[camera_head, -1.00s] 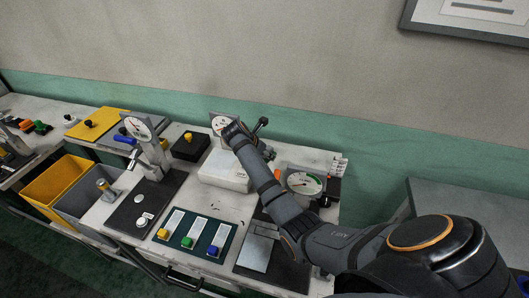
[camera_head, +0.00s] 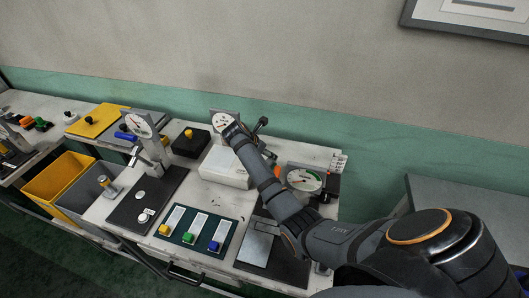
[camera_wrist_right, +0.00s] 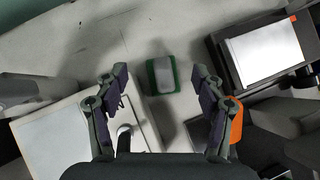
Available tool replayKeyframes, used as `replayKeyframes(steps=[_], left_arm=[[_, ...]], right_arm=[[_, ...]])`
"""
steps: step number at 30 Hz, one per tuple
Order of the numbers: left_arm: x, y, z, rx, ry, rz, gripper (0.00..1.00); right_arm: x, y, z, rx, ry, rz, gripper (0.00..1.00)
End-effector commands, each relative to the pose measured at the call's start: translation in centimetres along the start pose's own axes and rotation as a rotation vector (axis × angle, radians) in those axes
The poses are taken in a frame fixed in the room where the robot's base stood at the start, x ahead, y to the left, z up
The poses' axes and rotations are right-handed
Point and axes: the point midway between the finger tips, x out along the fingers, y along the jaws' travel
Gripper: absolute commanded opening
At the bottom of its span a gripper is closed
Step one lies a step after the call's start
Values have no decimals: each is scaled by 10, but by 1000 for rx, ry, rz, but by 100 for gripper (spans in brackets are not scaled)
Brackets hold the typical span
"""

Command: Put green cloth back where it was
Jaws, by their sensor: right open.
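A small green piece with a grey band across it (camera_wrist_right: 162,76), which seems to be the green cloth, lies on the pale worktop in the right wrist view. My right gripper (camera_wrist_right: 159,84) is open, with one finger to each side of the green piece and nothing held. I cannot tell how high the fingers are above it. In the head view my right arm reaches over the bench and hides the green piece and the fingertips. A dark green mat (camera_head: 226,247) at the bench front carries yellow, green (camera_head: 189,238) and blue blocks. My left gripper is out of view.
A white box (camera_head: 222,168) stands beside my forearm, with an upright dial behind it. A round gauge (camera_head: 304,180) and an orange part (camera_wrist_right: 237,120) are close on the right. A grey-black plate device (camera_head: 258,248) lies at the front. Yellow (camera_head: 52,184) and grey bins stand left.

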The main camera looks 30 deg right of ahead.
Motion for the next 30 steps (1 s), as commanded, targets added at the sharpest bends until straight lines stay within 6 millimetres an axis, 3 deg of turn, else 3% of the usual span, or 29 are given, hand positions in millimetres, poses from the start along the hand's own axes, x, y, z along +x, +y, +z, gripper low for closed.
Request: replayKeyframes(steps=[6, 15, 19, 24, 30], left_arm=[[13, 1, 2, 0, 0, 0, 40], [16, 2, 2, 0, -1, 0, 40], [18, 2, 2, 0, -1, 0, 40], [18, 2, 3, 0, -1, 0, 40], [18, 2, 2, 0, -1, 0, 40]], right_arm=[[-10, 1, 7, 4, -2, 5, 69], [-87, 2, 6, 1, 1, 5, 69], [-112, 2, 6, 1, 1, 4, 69], [-128, 1, 7, 0, 0, 1, 69], [-130, 0, 8, 0, 0, 0, 69]])
